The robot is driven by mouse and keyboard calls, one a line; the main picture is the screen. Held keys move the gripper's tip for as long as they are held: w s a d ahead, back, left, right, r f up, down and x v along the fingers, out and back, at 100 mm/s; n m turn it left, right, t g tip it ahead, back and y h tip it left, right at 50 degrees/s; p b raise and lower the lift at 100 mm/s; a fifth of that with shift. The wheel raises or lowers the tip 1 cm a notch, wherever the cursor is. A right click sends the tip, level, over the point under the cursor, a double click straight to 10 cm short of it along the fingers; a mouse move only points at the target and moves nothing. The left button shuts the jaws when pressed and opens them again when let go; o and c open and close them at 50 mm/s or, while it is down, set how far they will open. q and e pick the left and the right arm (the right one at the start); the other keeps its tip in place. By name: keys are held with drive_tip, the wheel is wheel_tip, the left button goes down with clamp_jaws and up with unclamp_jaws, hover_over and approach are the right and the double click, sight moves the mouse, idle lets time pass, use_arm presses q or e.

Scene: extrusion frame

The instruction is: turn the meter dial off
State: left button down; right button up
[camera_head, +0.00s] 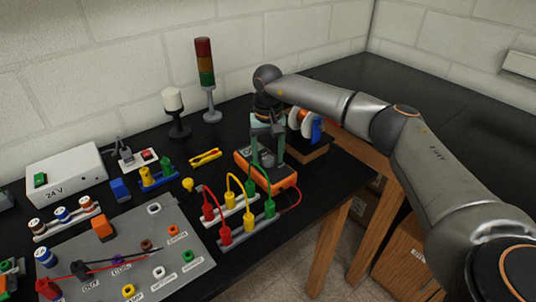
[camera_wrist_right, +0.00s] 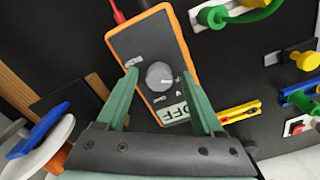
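The meter (camera_head: 240,158) is an orange-edged box with a dark face, lying on the black table near its right edge. In the right wrist view the meter (camera_wrist_right: 133,45) shows a round grey dial (camera_wrist_right: 160,76) and a pale display (camera_wrist_right: 175,112) whose upside-down letters appear to read OFF. My right gripper (camera_head: 266,162) points down over the meter. Its green fingers are open, one on each side of the dial in the right wrist view (camera_wrist_right: 160,79). I cannot tell whether they touch the dial. In the head view the fingers hide the dial. My left gripper is not in view.
Red, yellow and green leads (camera_head: 228,208) stand in plugs close to the meter's left. A stand with spools (camera_head: 300,120) is just behind it.

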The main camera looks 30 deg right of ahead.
sight(268, 159)
wheel_tip(268, 159, up, 12)
drive_tip(key=shift+r+b, duration=0.25)
drive_tip(key=shift+b, duration=0.15)
idle(0.3)
drive_tip(key=shift+f, duration=0.1)
idle(0.4)
